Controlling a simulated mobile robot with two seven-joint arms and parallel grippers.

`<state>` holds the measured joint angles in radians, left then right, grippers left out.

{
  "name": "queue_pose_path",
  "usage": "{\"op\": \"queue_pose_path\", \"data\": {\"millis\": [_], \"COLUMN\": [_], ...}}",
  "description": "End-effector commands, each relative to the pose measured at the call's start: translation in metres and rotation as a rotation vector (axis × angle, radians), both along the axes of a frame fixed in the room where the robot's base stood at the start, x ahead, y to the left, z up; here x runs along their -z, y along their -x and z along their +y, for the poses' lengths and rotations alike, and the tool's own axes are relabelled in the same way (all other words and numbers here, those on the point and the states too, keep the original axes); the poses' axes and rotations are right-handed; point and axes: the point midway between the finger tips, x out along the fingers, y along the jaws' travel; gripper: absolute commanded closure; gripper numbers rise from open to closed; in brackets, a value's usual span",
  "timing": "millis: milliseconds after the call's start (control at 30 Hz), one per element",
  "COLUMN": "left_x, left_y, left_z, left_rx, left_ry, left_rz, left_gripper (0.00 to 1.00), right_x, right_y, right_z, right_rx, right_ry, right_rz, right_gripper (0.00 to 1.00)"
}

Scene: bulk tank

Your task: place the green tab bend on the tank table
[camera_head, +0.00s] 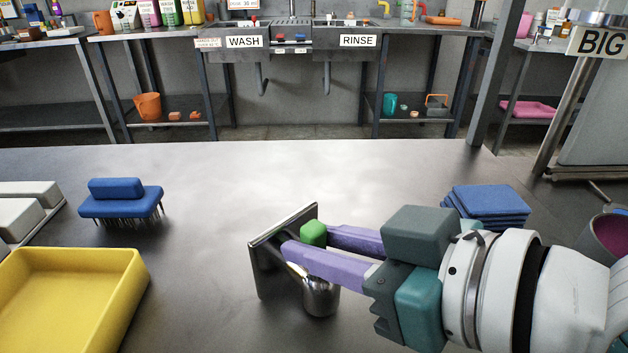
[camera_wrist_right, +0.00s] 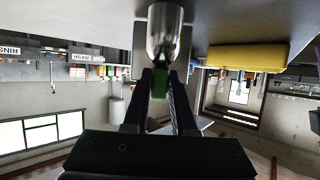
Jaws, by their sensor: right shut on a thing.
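The green tab bend (camera_head: 320,299) is a shiny metal pipe piece with a flat square plate (camera_head: 268,262) and a small green tab (camera_head: 313,233). My right gripper (camera_head: 308,243) has purple fingers shut on the green tab. The bend is over the middle front of the grey tank table (camera_head: 215,215), its round end low; I cannot tell whether it touches the top. In the right wrist view the bend (camera_wrist_right: 165,32) shows beyond the fingertips, with the green tab (camera_wrist_right: 160,84) between the fingers. My left gripper is not in view.
A yellow tray (camera_head: 135,268) stands at the front left, with a blue brush (camera_head: 120,200) behind it and pale blocks (camera_head: 28,215) at the left edge. Blue folded cloths (camera_head: 488,200) lie right, behind my arm. The table's middle is clear. Wash and rinse sinks are beyond.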

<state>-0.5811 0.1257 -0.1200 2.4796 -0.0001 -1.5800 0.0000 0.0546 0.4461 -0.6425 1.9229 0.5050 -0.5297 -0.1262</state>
Motion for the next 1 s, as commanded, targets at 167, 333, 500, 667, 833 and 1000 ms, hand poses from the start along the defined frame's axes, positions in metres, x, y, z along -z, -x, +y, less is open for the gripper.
{"op": "queue_pose_path", "data": {"millis": [167,333,500,667,833,1000], "left_x": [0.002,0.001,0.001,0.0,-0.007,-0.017], "left_y": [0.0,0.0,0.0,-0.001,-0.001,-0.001], "left_z": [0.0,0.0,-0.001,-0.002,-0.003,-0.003], "left_rx": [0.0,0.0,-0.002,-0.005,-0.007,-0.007], "left_ry": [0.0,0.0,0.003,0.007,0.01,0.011], "left_rz": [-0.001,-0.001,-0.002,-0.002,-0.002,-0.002], "left_gripper": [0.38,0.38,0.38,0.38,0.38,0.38], "right_x": [0.003,0.003,0.003,0.001,-0.008,-0.024], "right_y": [0.0,0.0,0.0,0.0,0.011,0.037], "right_z": [0.0,0.0,0.0,0.0,-0.012,-0.037], "right_rx": [0.0,0.0,0.0,0.0,0.001,-0.002], "right_ry": [-0.001,0.0,0.0,0.0,0.002,0.005], "right_rz": [-0.001,0.0,0.0,0.0,0.001,0.003], "right_gripper": [0.72,0.53,0.45,0.45,0.45,0.45]}}
